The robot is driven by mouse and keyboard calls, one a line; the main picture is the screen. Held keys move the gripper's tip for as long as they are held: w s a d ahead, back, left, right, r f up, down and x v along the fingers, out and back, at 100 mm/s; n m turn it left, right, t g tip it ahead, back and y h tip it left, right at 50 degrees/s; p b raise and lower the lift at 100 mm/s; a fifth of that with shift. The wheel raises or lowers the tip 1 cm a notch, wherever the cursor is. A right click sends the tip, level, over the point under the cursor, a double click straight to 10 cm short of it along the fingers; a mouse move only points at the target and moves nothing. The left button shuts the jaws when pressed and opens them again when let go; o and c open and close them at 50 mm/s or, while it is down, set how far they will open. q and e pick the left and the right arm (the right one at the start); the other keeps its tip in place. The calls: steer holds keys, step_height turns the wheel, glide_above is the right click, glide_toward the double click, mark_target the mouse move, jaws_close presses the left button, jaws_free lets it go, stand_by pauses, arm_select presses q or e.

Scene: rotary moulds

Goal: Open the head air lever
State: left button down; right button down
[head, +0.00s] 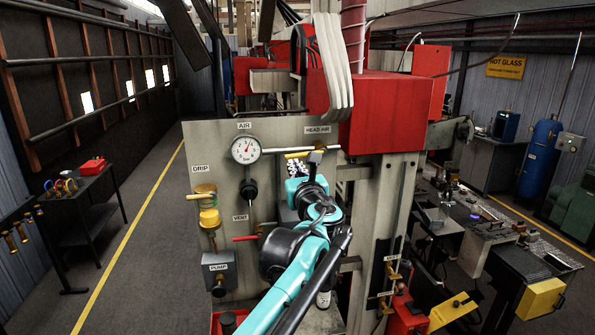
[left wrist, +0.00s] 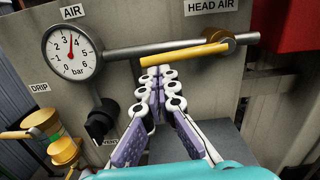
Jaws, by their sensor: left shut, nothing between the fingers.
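The head air lever is a yellow bar on a grey pipe under the HEAD AIR label, in the head view (head: 297,155) and the left wrist view (left wrist: 190,53). It lies roughly along the pipe, its free end to the left. My left gripper (left wrist: 158,76) is shut and empty, its pale fingers pointing up at the panel. Its tips are just below the lever's left end; I cannot tell whether they touch it. In the head view the left gripper (head: 295,170) is partly hidden behind my teal arm. My right gripper is not in view.
The yellow DRIP fitting (left wrist: 55,135) is further left. A red housing (head: 388,115) overhangs on the right. A red-handled lever (head: 246,239) sits lower on the panel.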

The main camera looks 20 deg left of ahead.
arm_select(q)
steer(key=shift+a+r, duration=0.1)
steer(key=shift+r, duration=0.2)
steer(key=shift+f, duration=0.1)
stand_by(0.4)
step_height(320, 180, down, 4)
steer(key=b, duration=0.3)
steer(key=shift+s, duration=0.1)
steer(key=b+v, duration=0.1)
steer(key=v, duration=0.9)
steer(key=shift+s+d, duration=0.25)
steer(key=shift+s, duration=0.05)
steer(key=shift+w, duration=0.1)
